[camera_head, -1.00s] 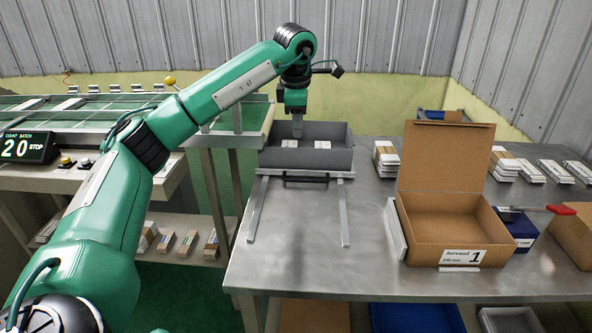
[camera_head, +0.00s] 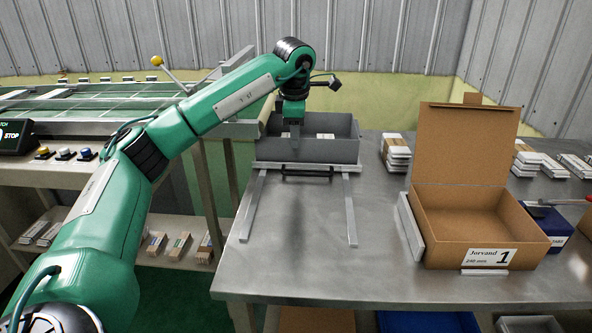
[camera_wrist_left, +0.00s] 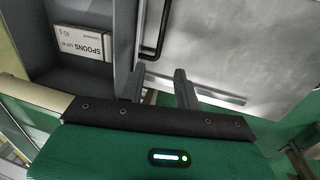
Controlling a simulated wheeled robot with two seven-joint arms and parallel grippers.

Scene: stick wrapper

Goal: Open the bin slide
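The bin is a dark grey open tray (camera_head: 335,152) on two pale rails (camera_head: 351,215) at the table's back left. A black bar handle (camera_head: 307,174) is on its front; it also shows in the left wrist view (camera_wrist_left: 151,52). White packs lie inside; one is labelled SPOONS (camera_wrist_left: 82,43). My left gripper (camera_head: 295,146) points down over the bin, behind the handle in the head view. In the left wrist view its fingers (camera_wrist_left: 159,72) are apart with nothing between them, near the bin's front wall and handle. Contact cannot be told. My right gripper is out of view.
An open cardboard box (camera_head: 478,226) labelled 1 stands on the right of the metal table (camera_head: 300,260). Stacked packs (camera_head: 396,150) stand behind it. A green conveyor (camera_head: 100,118) and button panel are at the left. The table is clear between the rails and in front of the bin.

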